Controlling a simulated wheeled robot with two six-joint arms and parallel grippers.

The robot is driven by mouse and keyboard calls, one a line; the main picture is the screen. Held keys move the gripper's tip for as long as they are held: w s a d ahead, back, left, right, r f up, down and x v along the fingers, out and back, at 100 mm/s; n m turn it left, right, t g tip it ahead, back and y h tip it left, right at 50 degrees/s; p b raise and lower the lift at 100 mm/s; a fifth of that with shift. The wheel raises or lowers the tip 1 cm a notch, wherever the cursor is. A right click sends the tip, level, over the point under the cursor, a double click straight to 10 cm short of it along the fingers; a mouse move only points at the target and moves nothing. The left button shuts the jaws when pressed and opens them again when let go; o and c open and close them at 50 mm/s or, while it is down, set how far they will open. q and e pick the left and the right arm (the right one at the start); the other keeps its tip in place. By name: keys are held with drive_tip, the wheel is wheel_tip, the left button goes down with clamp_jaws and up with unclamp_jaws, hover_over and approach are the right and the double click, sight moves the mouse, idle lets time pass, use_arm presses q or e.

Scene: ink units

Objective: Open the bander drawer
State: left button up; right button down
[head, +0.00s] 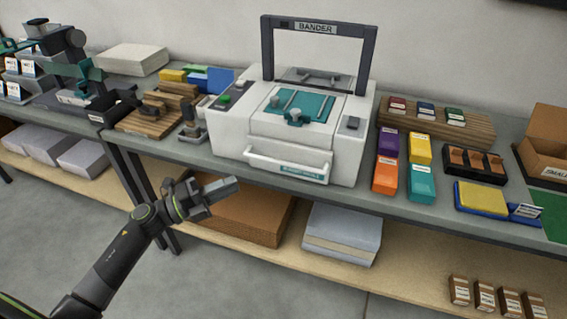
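The white bander (290,120) stands on the grey bench, under a dark frame (315,27) labelled BANDER. Its drawer (303,172) is at the lower front and looks shut, with a teal label and a white bar handle (285,165) across it. My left gripper (232,187) is in front of the bench, to the left of and lower than the handle, and apart from it. I see it from the side, so I cannot tell how far its fingers are apart. Nothing shows in it. My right gripper is not in view.
Purple (388,143), yellow, orange and teal boxes stand close to the bander's right. A small grey device (192,125) and a wooden block (150,121) are to its left. The bench's front edge runs below the bander. A lower shelf holds a brown box (240,215) and grey stacks.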

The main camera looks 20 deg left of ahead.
sight(283, 163)
use_arm(q)
drive_tip(key=p+x, duration=0.3)
drive_tip(key=x, duration=1.2)
drive_tip(key=shift+f, duration=0.15)
drive_tip(key=shift+c, duration=0.3)
clamp_jaws()
